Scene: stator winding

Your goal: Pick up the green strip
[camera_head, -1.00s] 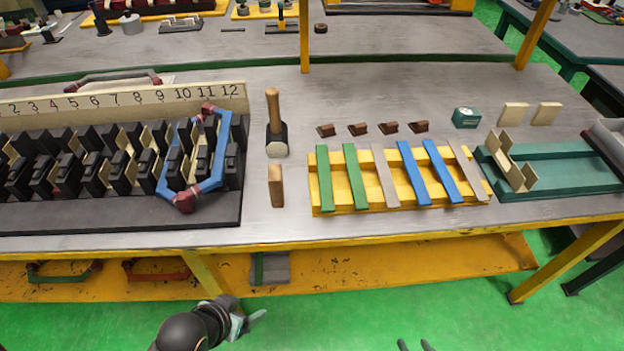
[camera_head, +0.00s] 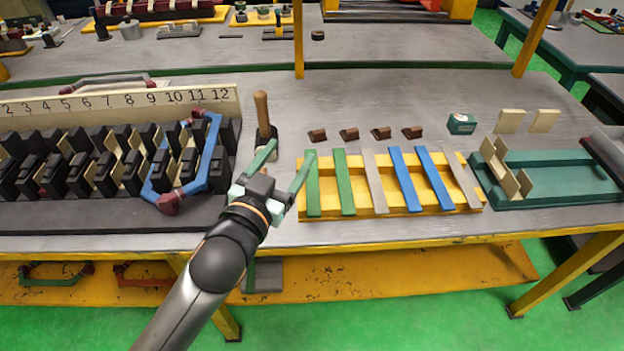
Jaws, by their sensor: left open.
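Two green strips lie across the yellow rack at its left end: the leftmost green strip (camera_head: 313,190) and a second green strip (camera_head: 344,184) beside it. The yellow rack (camera_head: 378,211) also holds two grey strips and two blue strips. My left gripper (camera_head: 284,162) is open and empty, just left of the rack. Its right finger is close to the upper part of the leftmost green strip; I cannot tell whether they touch. Its left finger is in front of the mallet. My right gripper is not in view.
A mallet (camera_head: 262,115) stands behind my left gripper, its head partly hidden. The black stator (camera_head: 100,215) with a blue coil (camera_head: 214,150) is at left. Several brown wedges (camera_head: 349,134) lie behind the rack. A green tray (camera_head: 560,178) is at right.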

